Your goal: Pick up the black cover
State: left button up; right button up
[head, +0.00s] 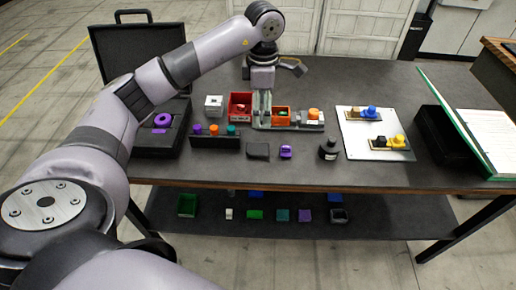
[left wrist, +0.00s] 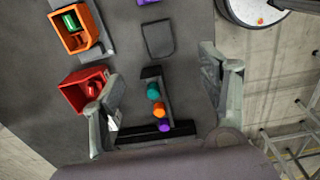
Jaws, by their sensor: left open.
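A flat black piece, which looks like the black cover (head: 258,151), lies on the table in front of the orange bin, left of a small purple item. In the left wrist view the cover (left wrist: 158,39) lies near the top, beyond the fingertips. My left gripper (head: 262,107) points down over the table, behind the cover and between the red and orange bins. Its fingers are spread and empty in the left wrist view (left wrist: 160,92), with the peg rack below between them. My right gripper is not in view.
A rack with coloured pegs (head: 215,137) stands left of the cover. A red bin (head: 234,109) and an orange bin (head: 277,113) stand behind it. The table's front edge is clear.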

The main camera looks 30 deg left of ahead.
pick_arm(q)
jog(key=p, duration=0.3)
send_over(261, 149)
jog(key=f, duration=1)
jog(key=shift+s+d, duration=0.1)
jog(key=shift+d, duration=0.1)
notch_tip(261, 149, down, 5)
jog(key=p, duration=0.2)
jog(key=shift+a+p, duration=0.15)
jog(key=shift+p, duration=0.25)
jog(key=shift+f, duration=0.25)
jog(key=shift+c, duration=0.4)
jog(key=shift+r, duration=0.1)
jog(key=c, duration=1)
